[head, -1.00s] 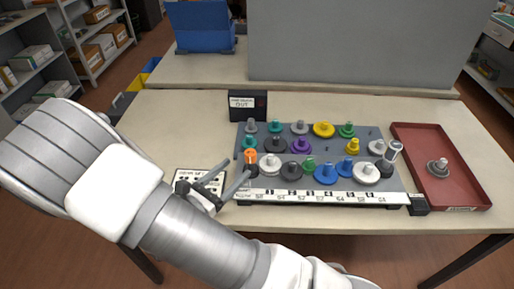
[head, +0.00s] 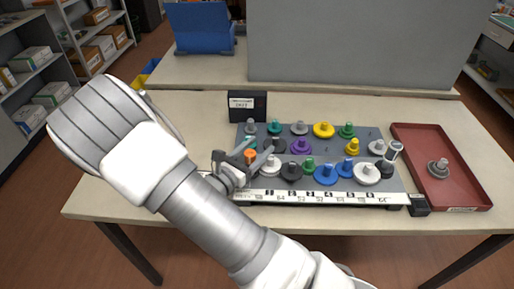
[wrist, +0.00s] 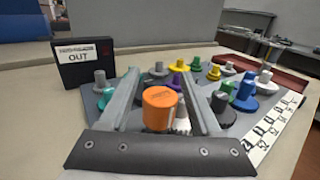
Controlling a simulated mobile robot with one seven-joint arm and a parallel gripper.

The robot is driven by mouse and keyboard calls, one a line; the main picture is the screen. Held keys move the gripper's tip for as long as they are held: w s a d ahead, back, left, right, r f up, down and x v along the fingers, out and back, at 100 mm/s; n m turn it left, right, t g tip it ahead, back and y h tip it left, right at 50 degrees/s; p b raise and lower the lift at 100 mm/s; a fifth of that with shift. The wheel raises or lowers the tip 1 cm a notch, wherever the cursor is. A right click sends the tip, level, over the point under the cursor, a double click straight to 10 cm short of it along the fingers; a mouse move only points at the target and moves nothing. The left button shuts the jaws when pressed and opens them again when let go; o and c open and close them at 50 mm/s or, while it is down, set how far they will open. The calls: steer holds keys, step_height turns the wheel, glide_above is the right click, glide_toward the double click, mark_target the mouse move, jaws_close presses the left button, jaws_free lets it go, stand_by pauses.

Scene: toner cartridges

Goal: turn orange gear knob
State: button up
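The orange gear knob (head: 250,156) stands at the left front of the grey gear board (head: 392,182). In the wrist view the orange knob (wrist: 160,107) sits between my gripper's two long grey fingers, with a gap visible on either side. My gripper (head: 259,150) is open around the knob in the head view, its fingers reaching in from the left. Part of the knob's lower body is hidden by my gripper.
Several coloured gears crowd the board, with a white gear (head: 270,166) close right of the knob. A black box marked OUT (head: 247,106) stands behind. A red tray (head: 465,190) holding a grey gear (head: 438,167) lies at right.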

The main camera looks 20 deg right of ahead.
mark_target(246, 152)
jaws_close()
steer(key=shift+n+t+y, duration=0.3)
steer(key=shift+t, duration=0.1)
steer(key=n+t+y, duration=0.2)
steer(key=n+y, duration=0.1)
steer(key=n+t+y+p, duration=0.1)
steer(key=t+y, duration=0.1)
steer(key=shift+w+a+n, duration=0.3)
steer(key=shift+a, duration=0.1)
steer(key=n+t+y+p, duration=0.1)
steer(key=y, duration=0.1)
steer(key=a+n+t+y+p, duration=0.1)
steer(key=n+y, duration=0.1)
steer(key=y, duration=0.1)
steer(key=shift+w+r, duration=0.1)
steer(key=shift+w, duration=0.05)
steer(key=n+y+p, duration=0.2)
steer(key=y, duration=0.1)
steer(key=a+n+y+p, duration=0.1)
steer(key=n+y+p, duration=0.1)
steer(key=y+p, duration=0.1)
steer(key=shift+a+y, duration=0.1)
steer(key=shift+y, duration=0.4)
steer(key=n+y+p, duration=0.1)
steer(key=y+p, duration=0.1)
steer(key=n+g+y+p, duration=0.1)
steer(key=n+y+p, duration=0.1)
steer(key=p, duration=0.1)
steer(key=shift+a+g, duration=0.3)
steer(key=shift+a, duration=0.1)
